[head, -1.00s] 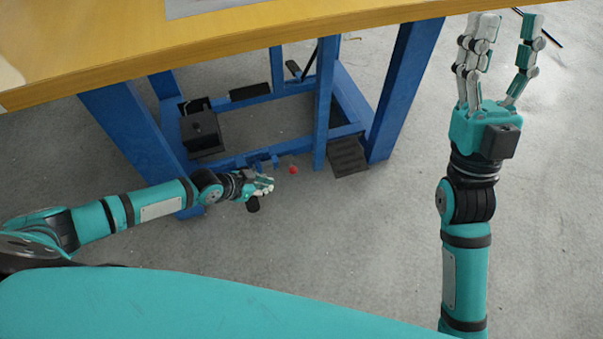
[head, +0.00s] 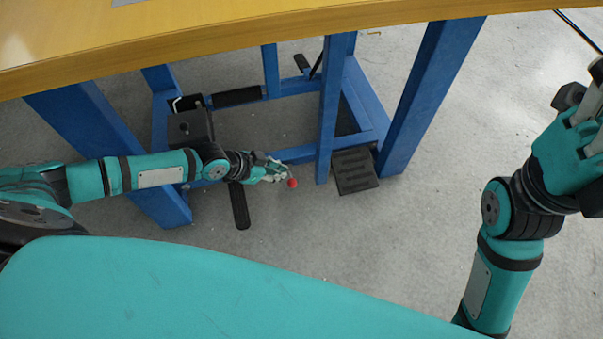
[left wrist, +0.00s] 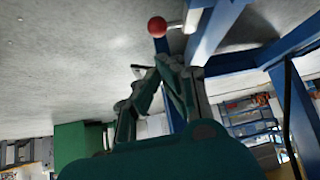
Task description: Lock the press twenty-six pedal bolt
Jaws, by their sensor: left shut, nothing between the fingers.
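The bolt's red ball knob (head: 292,183) shows low by the blue frame under the table. In the left wrist view the red knob (left wrist: 157,27) sits on a short metal rod beside a blue beam, just beyond my fingertips. My left gripper (head: 283,171) is shut and empty, its fingertips right at the knob; I cannot tell whether they touch it. In the left wrist view its fingers (left wrist: 152,68) come together below the knob. A black ridged pedal (head: 355,171) lies right of the knob. My right gripper (head: 590,110) is cut off by the right edge.
A wooden tabletop (head: 250,45) overhangs the blue frame. A blue leg (head: 428,95) stands right of the pedal and another (head: 110,145) behind my left arm. A black box (head: 190,128) sits on the frame. The grey floor in front is clear.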

